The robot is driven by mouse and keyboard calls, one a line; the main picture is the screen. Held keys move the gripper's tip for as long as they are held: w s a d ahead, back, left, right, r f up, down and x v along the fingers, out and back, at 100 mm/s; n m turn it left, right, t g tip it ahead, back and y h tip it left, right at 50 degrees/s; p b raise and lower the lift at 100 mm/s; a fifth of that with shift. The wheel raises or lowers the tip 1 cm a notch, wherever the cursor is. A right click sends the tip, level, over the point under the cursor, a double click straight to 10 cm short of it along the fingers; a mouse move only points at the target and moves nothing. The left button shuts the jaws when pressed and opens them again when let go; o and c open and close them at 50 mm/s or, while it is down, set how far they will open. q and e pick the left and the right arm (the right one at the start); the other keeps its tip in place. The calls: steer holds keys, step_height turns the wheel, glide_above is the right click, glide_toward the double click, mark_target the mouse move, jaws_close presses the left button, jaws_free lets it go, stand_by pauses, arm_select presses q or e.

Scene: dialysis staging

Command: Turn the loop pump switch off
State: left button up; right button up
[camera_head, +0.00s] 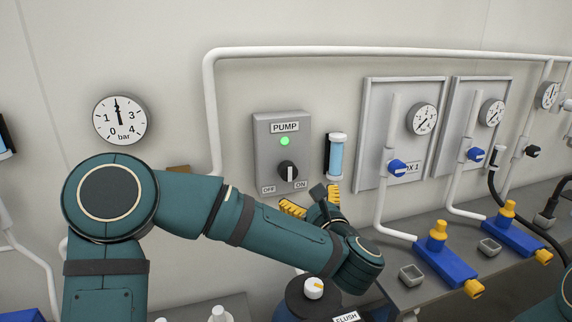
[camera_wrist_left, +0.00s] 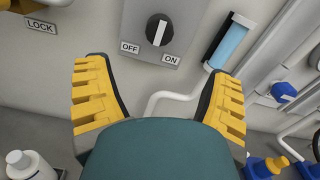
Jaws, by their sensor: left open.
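The grey pump box (camera_head: 263,150) is on the wall in the head view, with a PUMP label and a lit green lamp (camera_head: 284,141). Its black rotary switch (camera_head: 288,171) has a white pointer line and sits above OFF and ON labels. The switch also shows at the top of the left wrist view (camera_wrist_left: 159,31), its line slightly tilted from vertical. My left gripper (camera_head: 309,198) is open and empty, just below the box. In the left wrist view its yellow fingers (camera_wrist_left: 156,68) are spread below the switch, apart from it.
A blue-filled tube (camera_head: 336,157) is on the wall right of the box. White pipes (camera_head: 212,110) run around it. Pressure gauges (camera_head: 120,120) and blue valves (camera_head: 397,168) are nearby. A FLUSH knob (camera_head: 314,287) and a counter (camera_head: 400,293) lie below my left arm.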

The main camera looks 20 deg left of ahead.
mark_target(290, 173)
arm_select(q)
steer(key=p+x, duration=0.1)
steer(key=x, duration=1.2)
steer(key=shift+w+a, duration=0.2)
steer(key=c, duration=1.2)
